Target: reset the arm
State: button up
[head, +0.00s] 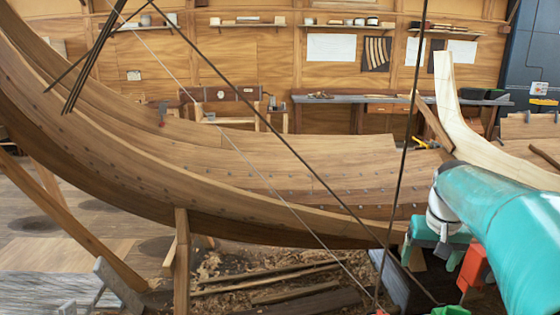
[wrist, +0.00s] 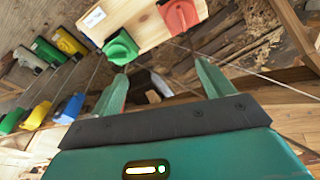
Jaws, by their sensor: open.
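My teal arm (head: 505,225) reaches in from the right edge of the head view, in front of the hull's right end. I cannot clearly make out its gripper in the head view. In the wrist view my gripper (wrist: 160,66) has its two green fingers spread apart, with nothing held between them. A pale wooden block (wrist: 130,22) lies beyond the fingertips, with a green clamp (wrist: 121,47) and a red clamp (wrist: 180,15) on it. The green clamp appears close to the left fingertip; I cannot tell whether they touch.
The planked hull (head: 250,165) fills much of the head view, held by wooden props (head: 181,262). Dark rods and thin lines cross in front of it. Shavings and loose planks (head: 265,280) lie beneath. Several coloured clamps (wrist: 50,55) show at left in the wrist view. A workbench (head: 380,99) stands behind.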

jog(key=s+a+f+n+t, duration=0.3)
jog(key=s+a, duration=1.5)
jog(key=s, duration=0.1)
jog(key=shift+s+a+t+y, duration=0.25)
jog(key=shift+t+y, duration=0.05)
jog(key=shift+y, duration=0.1)
jog(key=o, duration=0.4)
